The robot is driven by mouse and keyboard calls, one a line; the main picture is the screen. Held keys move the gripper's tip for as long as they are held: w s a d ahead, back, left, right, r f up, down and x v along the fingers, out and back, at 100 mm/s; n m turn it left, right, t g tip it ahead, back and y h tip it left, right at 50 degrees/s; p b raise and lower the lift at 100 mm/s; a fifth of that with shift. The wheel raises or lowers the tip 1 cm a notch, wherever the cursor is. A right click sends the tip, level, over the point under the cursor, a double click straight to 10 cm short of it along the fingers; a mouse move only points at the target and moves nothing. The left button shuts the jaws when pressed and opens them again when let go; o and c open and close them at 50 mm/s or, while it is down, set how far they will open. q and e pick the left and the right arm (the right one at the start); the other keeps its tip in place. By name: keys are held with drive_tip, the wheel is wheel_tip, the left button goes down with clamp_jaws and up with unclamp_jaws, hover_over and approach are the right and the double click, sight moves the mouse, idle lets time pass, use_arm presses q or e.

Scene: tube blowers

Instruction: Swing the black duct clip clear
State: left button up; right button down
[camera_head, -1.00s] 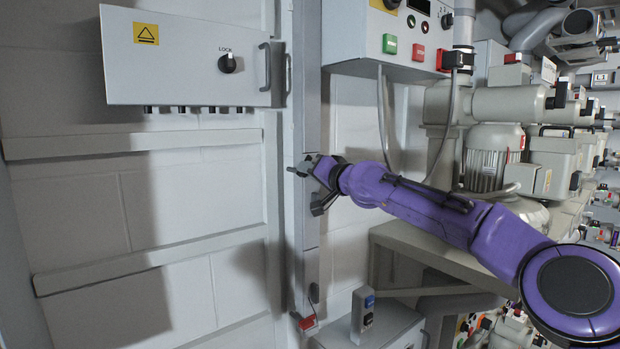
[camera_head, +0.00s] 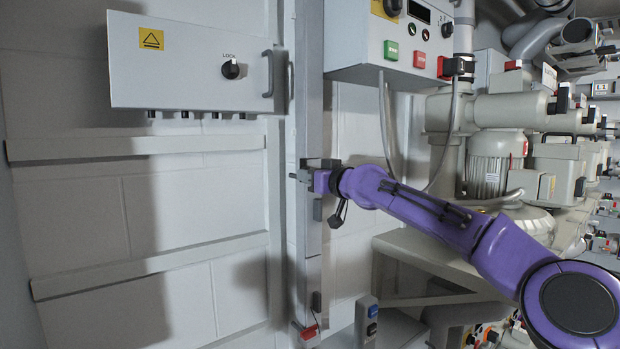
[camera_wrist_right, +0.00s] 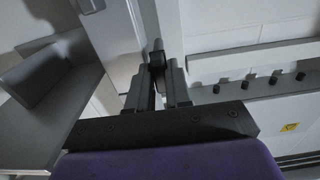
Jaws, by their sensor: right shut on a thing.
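My right gripper (camera_head: 300,177) is at the narrow grey vertical duct (camera_head: 309,110) in the head view, about halfway up its visible length. In the right wrist view its two dark fingers (camera_wrist_right: 159,82) are closed around a small black piece, which appears to be the black duct clip (camera_wrist_right: 157,56). The clip's top shows between the fingertips; the rest is hidden by the fingers. In the head view the gripper hides the clip. My left gripper is not in view.
A grey cabinet with a LOCK knob (camera_head: 190,66) hangs on the wall left of the duct. A control box (camera_head: 400,45) with green and red buttons is at the upper right. A red piece (camera_head: 308,332) sits near the duct's foot.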

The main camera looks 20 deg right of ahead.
idle(0.5)
drive_tip(key=c, duration=1.1)
unclamp_jaws()
drive_tip(key=b+v, duration=0.6)
drive_tip(key=v, duration=0.4)
drive_tip(key=shift+s+d, duration=0.1)
drive_tip(key=shift+s, duration=0.15)
